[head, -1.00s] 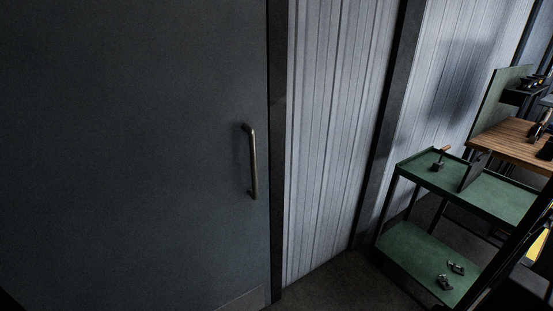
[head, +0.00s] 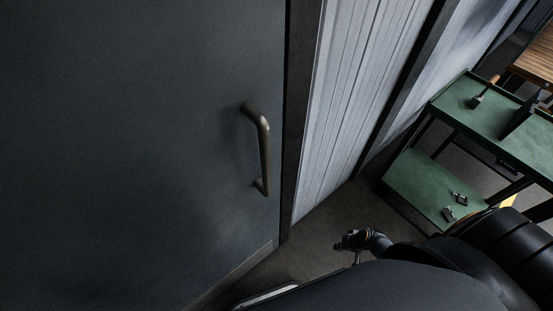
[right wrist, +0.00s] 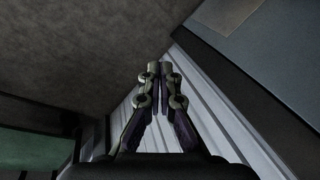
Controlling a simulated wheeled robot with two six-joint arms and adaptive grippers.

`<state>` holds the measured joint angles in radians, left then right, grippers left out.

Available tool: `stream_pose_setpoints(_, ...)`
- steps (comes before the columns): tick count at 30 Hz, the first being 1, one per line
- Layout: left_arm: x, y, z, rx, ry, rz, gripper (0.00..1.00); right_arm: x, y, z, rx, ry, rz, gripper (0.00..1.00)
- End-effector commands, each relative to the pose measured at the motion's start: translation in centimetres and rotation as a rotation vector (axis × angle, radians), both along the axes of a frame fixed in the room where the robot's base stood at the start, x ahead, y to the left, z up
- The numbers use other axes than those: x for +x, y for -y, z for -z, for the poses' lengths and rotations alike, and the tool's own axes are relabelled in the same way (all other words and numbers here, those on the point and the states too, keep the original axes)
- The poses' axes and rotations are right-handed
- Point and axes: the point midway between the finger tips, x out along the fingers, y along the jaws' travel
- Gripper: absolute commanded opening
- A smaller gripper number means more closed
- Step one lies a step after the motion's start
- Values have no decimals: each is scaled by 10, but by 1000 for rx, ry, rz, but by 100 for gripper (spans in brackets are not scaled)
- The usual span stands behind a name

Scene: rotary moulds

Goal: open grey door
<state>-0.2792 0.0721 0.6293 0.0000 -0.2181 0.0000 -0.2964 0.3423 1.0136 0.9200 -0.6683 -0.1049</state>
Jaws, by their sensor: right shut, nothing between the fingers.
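The grey door (head: 130,150) fills the left of the head view and looks shut in its dark frame. Its bar handle (head: 263,150) stands upright near the door's right edge. My right gripper (head: 348,243) is low in the head view, below and to the right of the handle and well apart from it. In the right wrist view its fingers (right wrist: 160,68) are together with nothing between them. The dark grey surface at the upper right of that view looks like the door's lower part (right wrist: 285,60). The handle does not show there. My left gripper is not in view.
A pale corrugated wall (head: 350,90) runs right of the door frame. A green two-shelf cart (head: 420,190) stands at the right, with a tool (head: 483,92) on top and small metal parts below. A wooden tabletop (head: 535,62) is behind. Bare floor (head: 325,225) lies before the wall.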

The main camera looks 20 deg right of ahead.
Motion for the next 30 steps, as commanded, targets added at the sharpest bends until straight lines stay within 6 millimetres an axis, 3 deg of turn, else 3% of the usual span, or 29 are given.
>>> stream_pose_setpoints(1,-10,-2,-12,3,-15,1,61,35,-4,-46,115,48,28,0)
stream_pose_setpoints(2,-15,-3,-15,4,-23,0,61,55,-12,-73,202,78,38,0)
stream_pose_setpoints(3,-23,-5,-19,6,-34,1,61,79,-26,-113,325,118,37,0)
stream_pose_setpoints(5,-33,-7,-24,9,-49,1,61,109,-48,-177,511,180,8,0)
stream_pose_setpoints(6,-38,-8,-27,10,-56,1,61,123,-63,-221,630,218,-25,0)
stream_pose_setpoints(9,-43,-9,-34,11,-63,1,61,139,-93,-324,894,293,-132,0)
stream_pose_setpoints(12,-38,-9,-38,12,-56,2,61,138,-111,-398,1082,339,-229,0)
stream_pose_setpoints(13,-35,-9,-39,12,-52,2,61,136,-114,-414,1124,348,-251,0)
stream_pose_setpoints(15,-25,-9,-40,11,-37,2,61,133,-118,-439,1190,364,-289,0)
stream_pose_setpoints(18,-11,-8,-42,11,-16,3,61,130,-121,-454,1233,372,-312,0)
stream_pose_setpoints(23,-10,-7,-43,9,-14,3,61,131,-126,-455,1240,374,-312,0)
stream_pose_setpoints(30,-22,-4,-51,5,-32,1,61,139,-166,-458,1242,378,-309,0)
